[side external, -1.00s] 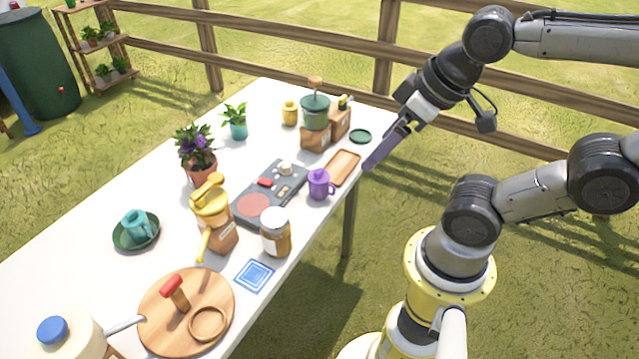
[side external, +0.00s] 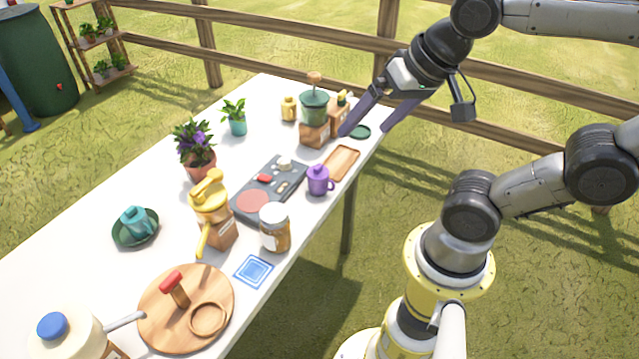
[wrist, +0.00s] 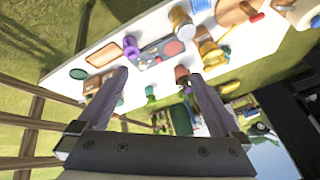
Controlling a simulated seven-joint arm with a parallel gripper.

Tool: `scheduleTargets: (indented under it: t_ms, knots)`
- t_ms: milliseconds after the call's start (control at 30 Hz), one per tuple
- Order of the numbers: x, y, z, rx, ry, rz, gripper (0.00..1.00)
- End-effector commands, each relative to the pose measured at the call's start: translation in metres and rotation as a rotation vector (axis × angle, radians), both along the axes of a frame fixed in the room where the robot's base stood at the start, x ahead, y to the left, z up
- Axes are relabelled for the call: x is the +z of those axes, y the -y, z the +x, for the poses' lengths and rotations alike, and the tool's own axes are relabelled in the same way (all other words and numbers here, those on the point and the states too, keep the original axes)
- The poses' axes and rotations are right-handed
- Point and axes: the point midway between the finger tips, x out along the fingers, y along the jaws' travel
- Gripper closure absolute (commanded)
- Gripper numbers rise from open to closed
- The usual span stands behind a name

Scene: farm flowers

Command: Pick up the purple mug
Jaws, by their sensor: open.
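The purple mug (side external: 319,181) stands upright near the table's right-hand edge, its handle facing right. It is between the wooden tray and the dark hotplate panel. In the wrist view the mug (wrist: 130,46) shows just beyond the left fingertip. My gripper (side external: 367,131) is open and empty, with its two purple-grey fingers spread apart. It is above and to the right of the mug in the side view, near the table's far right corner, clear of the mug. The fingers also frame the wrist view (wrist: 159,76).
A green pot on a wooden grinder (side external: 314,112) stands behind. The dark panel (side external: 268,190) and a jar (side external: 274,228) are on the near side. A fence (side external: 400,50) runs behind the table.

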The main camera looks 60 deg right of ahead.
Motion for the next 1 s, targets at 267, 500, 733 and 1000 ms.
scheduleTargets:
  t_ms: [267, 500, 733, 1000]
  knots:
    - [-0.004, 0.024, 0.079, -0.661, -0.114, 0.292, 0.0]
    - [-0.062, 0.068, 0.147, -1.198, -0.254, 0.42, 0.0]
    - [-0.129, 0.105, 0.167, -1.389, -0.39, 0.397, 0.0]
    - [-0.163, 0.116, 0.159, -1.433, -0.45, 0.378, 0.0]
